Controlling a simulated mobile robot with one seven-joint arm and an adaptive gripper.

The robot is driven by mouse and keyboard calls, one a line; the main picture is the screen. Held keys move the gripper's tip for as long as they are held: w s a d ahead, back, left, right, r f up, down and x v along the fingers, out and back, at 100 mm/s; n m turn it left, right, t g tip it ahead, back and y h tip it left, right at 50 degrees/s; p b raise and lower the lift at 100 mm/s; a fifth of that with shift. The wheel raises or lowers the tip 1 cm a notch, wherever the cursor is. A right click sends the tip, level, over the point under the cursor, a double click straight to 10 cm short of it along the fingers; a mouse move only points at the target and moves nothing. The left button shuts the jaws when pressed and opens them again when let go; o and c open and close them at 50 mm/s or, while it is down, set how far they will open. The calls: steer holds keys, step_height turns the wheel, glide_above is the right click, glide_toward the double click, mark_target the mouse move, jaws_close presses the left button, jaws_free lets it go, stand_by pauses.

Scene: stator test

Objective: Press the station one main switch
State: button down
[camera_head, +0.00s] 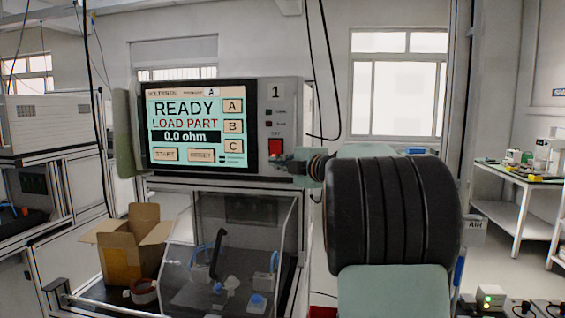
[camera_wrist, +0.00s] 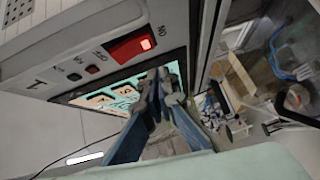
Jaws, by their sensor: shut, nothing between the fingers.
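The station one main switch (camera_head: 275,147) is a red rocker on the grey panel, below the number 1 and right of the screen (camera_head: 185,128). The screen reads READY, LOAD PART, 0.0 ohm. In the wrist view the red switch (camera_wrist: 128,49) has a bright lit spot near one end, with ON and OFF printed beside it. My gripper (camera_head: 282,158) is shut and empty, just below the switch in the head view. In the wrist view my gripper's closed fingertips (camera_wrist: 160,78) are close to the switch; I cannot tell whether they touch the panel.
Two small dark buttons (camera_head: 269,118) sit above the switch. Below the panel is a clear-covered fixture (camera_head: 232,245). An open cardboard box (camera_head: 128,245) stands left of it. My dark arm link covers the area right of the panel. A workbench (camera_head: 520,175) stands far right.

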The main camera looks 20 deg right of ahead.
steer(key=f+b+v, duration=0.1)
steer(key=v, duration=0.9)
steer(key=shift+f, duration=0.4)
steer(key=shift+w, duration=0.1)
